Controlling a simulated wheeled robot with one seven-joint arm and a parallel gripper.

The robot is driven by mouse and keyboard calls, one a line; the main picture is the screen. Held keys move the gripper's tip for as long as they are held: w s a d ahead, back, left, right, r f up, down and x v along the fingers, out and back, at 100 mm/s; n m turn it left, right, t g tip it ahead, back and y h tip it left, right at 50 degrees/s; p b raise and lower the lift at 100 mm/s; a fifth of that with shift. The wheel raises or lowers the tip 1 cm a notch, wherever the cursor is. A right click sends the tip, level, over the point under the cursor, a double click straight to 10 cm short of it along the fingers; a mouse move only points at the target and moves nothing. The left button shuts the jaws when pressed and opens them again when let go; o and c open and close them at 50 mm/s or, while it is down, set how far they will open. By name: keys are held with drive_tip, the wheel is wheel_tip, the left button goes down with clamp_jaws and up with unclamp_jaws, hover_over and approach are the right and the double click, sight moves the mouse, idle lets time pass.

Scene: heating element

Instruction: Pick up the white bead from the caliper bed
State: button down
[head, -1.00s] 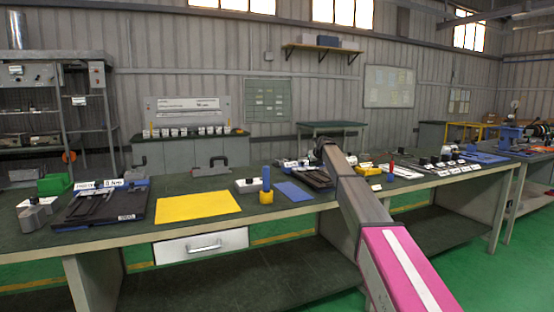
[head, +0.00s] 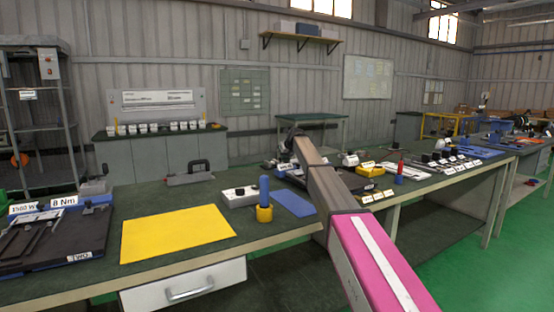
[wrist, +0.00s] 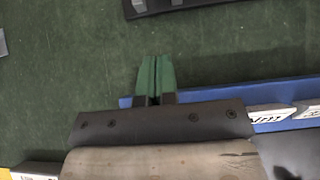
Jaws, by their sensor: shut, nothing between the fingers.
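In the wrist view my gripper (wrist: 155,78) has its two green fingers pressed together, with nothing between them. It is over the dark green bench top (wrist: 70,65), beside the edge of a blue board (wrist: 215,92) with white labels. I cannot make out a white bead in either current view. I cannot tell for sure which thing is the caliper bed. In the head view my arm reaches across the bench and hides part of the dark devices behind it; the gripper's fingers cannot be made out there.
A black device on a blue board (head: 75,238) is at far left. A dark bar (wrist: 180,6) crosses the wrist view's top.

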sight(274, 161)
drive_tip(key=x, duration=0.9)
drive_tip(key=shift+w+a, duration=0.1)
drive_tip(key=shift+w, duration=0.1)
drive_tip(key=shift+w+a+f, duration=0.1)
drive_tip(key=shift+w+a, duration=0.3)
drive_tip(key=shift+w, duration=0.15)
drive_tip(key=shift+w+a+f, duration=0.1)
drive_tip(key=shift+w+a, duration=0.3)
drive_tip(key=shift+w, duration=0.2)
drive_tip(key=shift+w+a, duration=0.35)
drive_tip(key=shift+w, duration=0.2)
